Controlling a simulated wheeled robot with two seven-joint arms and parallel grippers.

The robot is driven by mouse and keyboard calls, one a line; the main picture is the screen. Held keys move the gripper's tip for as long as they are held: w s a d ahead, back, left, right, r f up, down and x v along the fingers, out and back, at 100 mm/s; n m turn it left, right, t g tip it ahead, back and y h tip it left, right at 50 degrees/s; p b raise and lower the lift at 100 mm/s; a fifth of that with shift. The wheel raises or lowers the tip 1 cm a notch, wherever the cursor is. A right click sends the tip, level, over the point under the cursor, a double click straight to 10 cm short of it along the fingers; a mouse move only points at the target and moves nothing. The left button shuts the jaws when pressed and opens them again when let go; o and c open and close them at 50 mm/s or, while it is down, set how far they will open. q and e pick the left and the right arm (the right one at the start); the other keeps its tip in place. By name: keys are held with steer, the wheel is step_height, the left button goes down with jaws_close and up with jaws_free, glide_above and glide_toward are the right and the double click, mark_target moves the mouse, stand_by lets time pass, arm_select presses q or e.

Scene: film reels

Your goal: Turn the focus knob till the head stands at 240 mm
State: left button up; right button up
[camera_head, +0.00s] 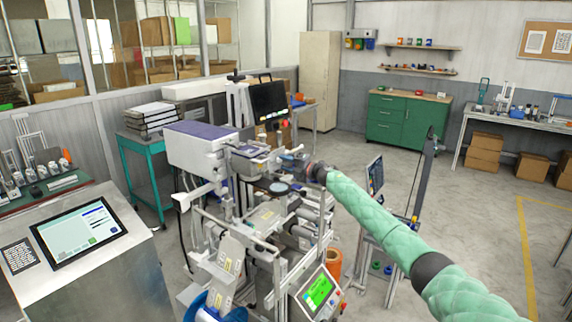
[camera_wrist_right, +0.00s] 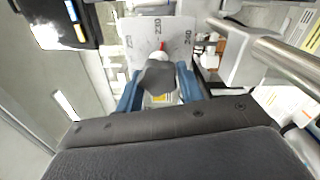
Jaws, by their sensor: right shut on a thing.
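The focus knob (camera_wrist_right: 157,77) is a dark faceted grip in the middle of the right wrist view. Behind it is a pale scale plate (camera_wrist_right: 142,32) with printed marks 220, 230 and 240. A small red pointer (camera_wrist_right: 163,46) stands close to the 230 mark, clearly short of 240. My right gripper (camera_wrist_right: 160,90) has its blue fingers shut on the knob, one on each side. In the head view my right gripper (camera_head: 291,162) reaches the printing head (camera_head: 250,152) of the machine; the knob is too small to tell there.
The machine's purple-topped unit (camera_head: 203,142) and its monitor (camera_head: 268,102) stand close to the gripper. A green-screen panel (camera_head: 318,293) is below. A touch-screen console (camera_head: 80,232) stands at left. Open floor lies right of my arm.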

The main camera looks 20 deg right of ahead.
mark_target(289, 166)
steer(key=shift+s+d+f, duration=0.1)
steer(key=shift+d+f, duration=0.1)
steer(key=shift+f, duration=0.55)
steer(key=o, duration=1)
steer(key=shift+f, duration=0.1)
steer(key=shift+w+d, duration=0.15)
steer(key=shift+w, duration=0.05)
steer(key=shift+r, duration=0.25)
steer(key=shift+s+f, duration=0.1)
steer(key=shift+p+v, duration=0.55)
steer(key=shift+v, duration=0.3)
steer(key=shift+p+v, duration=0.55)
steer(key=shift+v, duration=1.2)
steer(key=p+v, duration=0.1)
steer(key=v, duration=0.2)
steer(key=shift+s+d, duration=0.2)
